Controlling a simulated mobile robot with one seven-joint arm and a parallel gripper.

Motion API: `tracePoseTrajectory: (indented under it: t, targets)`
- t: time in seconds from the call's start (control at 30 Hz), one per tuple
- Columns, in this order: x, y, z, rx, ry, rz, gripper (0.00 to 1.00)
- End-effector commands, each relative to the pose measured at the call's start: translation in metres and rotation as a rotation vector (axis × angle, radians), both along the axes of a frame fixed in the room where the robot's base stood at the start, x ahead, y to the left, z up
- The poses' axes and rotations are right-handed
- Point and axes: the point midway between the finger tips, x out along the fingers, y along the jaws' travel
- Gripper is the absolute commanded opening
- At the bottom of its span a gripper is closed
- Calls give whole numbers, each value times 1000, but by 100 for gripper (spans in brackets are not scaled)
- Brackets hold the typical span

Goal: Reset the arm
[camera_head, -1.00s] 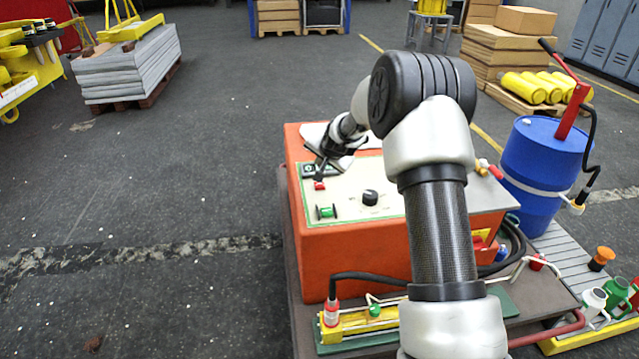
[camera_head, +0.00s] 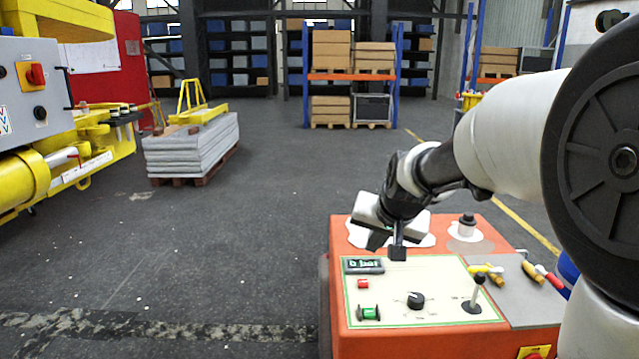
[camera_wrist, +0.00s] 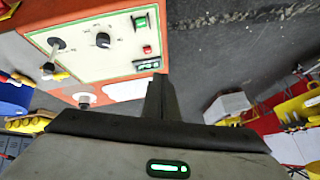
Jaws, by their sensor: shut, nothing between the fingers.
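My gripper (camera_head: 397,251) is above the far part of the orange control box, over its cream panel, in the head view. Its dark fingers are together and hold nothing. In the wrist view my gripper (camera_wrist: 161,88) points at the floor beside the box, and the panel shows at the upper left. The orange box (camera_head: 340,300) carries a display reading "0 bar" (camera_head: 363,266), a red button (camera_head: 363,284), a green switch (camera_head: 369,313), a black knob (camera_head: 415,300) and a lever (camera_head: 473,300). My gripper appears clear of them.
A yellow machine (camera_head: 25,180) with a grey control cabinet (camera_head: 38,85) stands at the left. A stack of grey slabs (camera_head: 190,150) lies on a pallet. A rack with boxes (camera_head: 350,75) is at the back. The floor (camera_head: 240,240) left of the orange box is open.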

Motion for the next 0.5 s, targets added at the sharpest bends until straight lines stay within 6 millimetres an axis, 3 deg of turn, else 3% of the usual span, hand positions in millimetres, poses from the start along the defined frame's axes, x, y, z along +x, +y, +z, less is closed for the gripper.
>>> tracePoseTrajectory:
  t: [0.03, 0.1, 0.2, 0.3, 0.5]
  targets:
    - [-32, -1, 16, -28, 5, 24, 0]
    - [-75, -2, 27, -68, 25, 61, 0]
    - [-133, -6, 34, -116, 54, 104, 0]
    - [-178, -10, 34, -151, 78, 136, 0]
    - [-243, -16, 26, -200, 113, 182, 0]
